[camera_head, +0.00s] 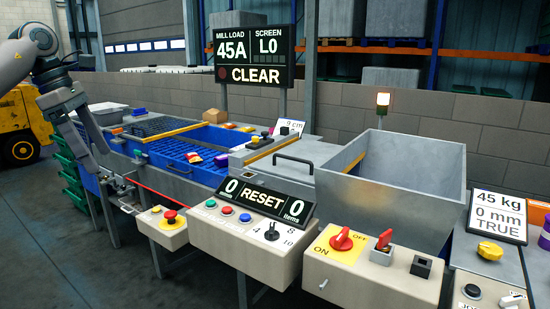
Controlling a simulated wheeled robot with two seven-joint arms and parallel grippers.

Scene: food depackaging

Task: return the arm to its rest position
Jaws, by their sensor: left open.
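My left arm (66,100) comes in from the upper left and reaches down beside the front left of the machine. My right gripper is not in view.
A blue sorting bed (185,158) holds several small packages. A grey metal hopper (390,185) stands to the right. Control panels with a RESET sign (264,199) line the front. Green crates (68,165) stand at left, with open floor (40,250) before them.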

